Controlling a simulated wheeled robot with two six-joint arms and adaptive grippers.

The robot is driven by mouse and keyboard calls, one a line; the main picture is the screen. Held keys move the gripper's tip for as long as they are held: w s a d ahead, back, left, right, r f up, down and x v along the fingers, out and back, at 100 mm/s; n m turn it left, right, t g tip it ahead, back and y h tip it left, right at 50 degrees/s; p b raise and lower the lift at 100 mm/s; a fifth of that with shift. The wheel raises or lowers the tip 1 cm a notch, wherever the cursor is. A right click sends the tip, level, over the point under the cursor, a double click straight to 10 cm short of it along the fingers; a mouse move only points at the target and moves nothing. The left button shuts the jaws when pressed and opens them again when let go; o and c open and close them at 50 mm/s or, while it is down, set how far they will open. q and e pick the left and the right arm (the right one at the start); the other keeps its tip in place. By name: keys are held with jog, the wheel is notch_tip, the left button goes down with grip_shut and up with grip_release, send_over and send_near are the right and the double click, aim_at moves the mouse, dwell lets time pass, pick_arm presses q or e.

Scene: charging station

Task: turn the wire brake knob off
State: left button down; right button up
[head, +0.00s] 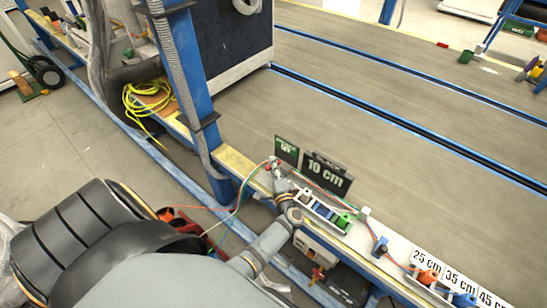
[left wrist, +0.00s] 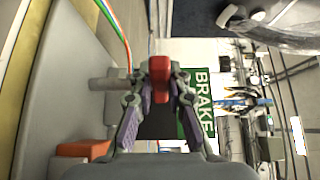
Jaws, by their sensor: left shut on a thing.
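The wire brake knob (left wrist: 160,78) is a red upright piece in the left wrist view, beside a green sign (left wrist: 198,105) reading BRAKE. My left gripper (left wrist: 158,95) has its two fingers closed on either side of it, touching it. A grey shaft runs left from behind the knob. In the head view my left gripper (head: 276,168) is small, at the end of my grey arm, next to a small green sign (head: 286,150); the knob is hard to make out there. My right gripper is not in view.
A black "10 cm" sign (head: 327,175) stands close to the right of my left gripper. Thin coloured wires (head: 238,195) run past it. A blue post (head: 198,95) rises on the left, with coiled yellow cable (head: 150,102) behind.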

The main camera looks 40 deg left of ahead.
pick_arm(q)
jog(key=shift+f, duration=0.1)
jog(key=c, duration=1.3)
grip_release()
